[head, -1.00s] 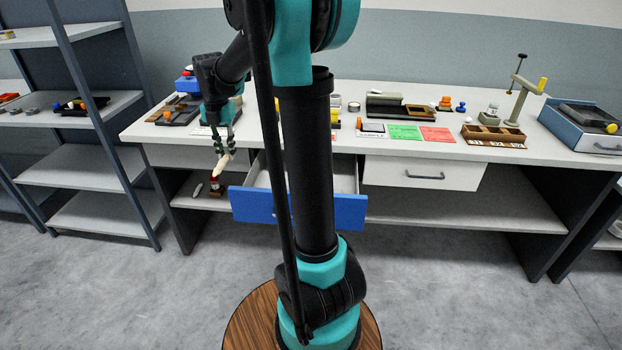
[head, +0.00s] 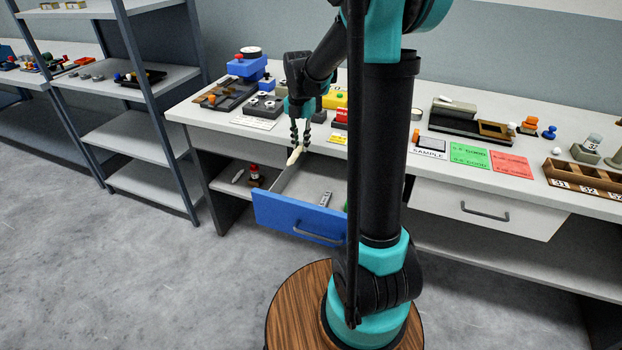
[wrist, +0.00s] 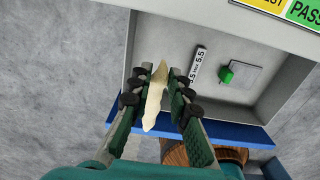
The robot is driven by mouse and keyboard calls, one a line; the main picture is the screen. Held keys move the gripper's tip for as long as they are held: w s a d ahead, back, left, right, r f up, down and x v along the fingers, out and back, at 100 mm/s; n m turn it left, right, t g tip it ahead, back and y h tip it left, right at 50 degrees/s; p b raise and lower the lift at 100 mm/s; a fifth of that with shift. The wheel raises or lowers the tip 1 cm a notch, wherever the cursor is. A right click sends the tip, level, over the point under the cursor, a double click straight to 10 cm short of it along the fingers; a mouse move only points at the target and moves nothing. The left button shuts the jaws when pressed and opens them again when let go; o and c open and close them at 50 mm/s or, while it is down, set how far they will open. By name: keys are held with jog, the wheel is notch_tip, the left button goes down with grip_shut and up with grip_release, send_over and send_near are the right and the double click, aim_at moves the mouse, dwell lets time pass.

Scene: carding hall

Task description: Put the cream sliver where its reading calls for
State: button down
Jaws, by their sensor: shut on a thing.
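My gripper (head: 300,138) is shut on the cream sliver (head: 294,156), a pale, slightly bent strip that hangs below the fingers. In the wrist view the sliver (wrist: 155,97) lies between the two fingers (wrist: 159,82). It is above the left side of an open drawer with a blue front (head: 298,219); its height over the drawer is hard to tell.
The bench carries a white SAMPLE card (head: 430,147), a green card (head: 469,155), a red card (head: 511,164) and a wooden numbered box (head: 585,181). A closed white drawer (head: 480,207) is at right. A small red-topped bottle (head: 254,174) stands on the lower shelf. A shelf rack (head: 150,126) stands left.

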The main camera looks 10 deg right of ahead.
notch_tip(320, 180, down, 14)
jog(key=shift+f, duration=0.1)
dwell(0.4)
jog(key=shift+f, duration=0.55)
jog(key=c, duration=1.4)
grip_release()
notch_tip(320, 180, up, 13)
jog(key=shift+r, duration=0.1)
